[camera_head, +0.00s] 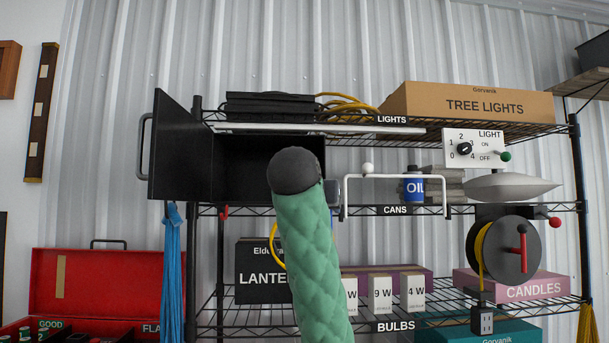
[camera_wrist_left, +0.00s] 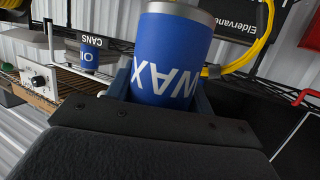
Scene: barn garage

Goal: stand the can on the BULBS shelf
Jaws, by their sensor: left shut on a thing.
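My left gripper (camera_wrist_left: 162,92) is shut on a blue can (camera_wrist_left: 168,52) with a silver rim and white WAX lettering, which appears upside down in the left wrist view. In the head view my green-padded left arm rises through the middle and hides the held can and most of the gripper. The BULBS shelf (camera_head: 396,326) is the low wire shelf, holding several small white bulb boxes (camera_head: 412,293). Another blue can, marked OIL (camera_head: 414,188), stands on the CANS shelf (camera_head: 396,210); it also shows in the left wrist view (camera_wrist_left: 89,58). My right gripper is out of view.
A white wire bar (camera_head: 395,177) spans the front of the CANS shelf. An open black cabinet door (camera_head: 178,150) juts out at left. The LANTERN box (camera_head: 262,272) stands left of the bulb boxes; a cable reel (camera_head: 512,250) and a hanging socket (camera_head: 483,320) are at right.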

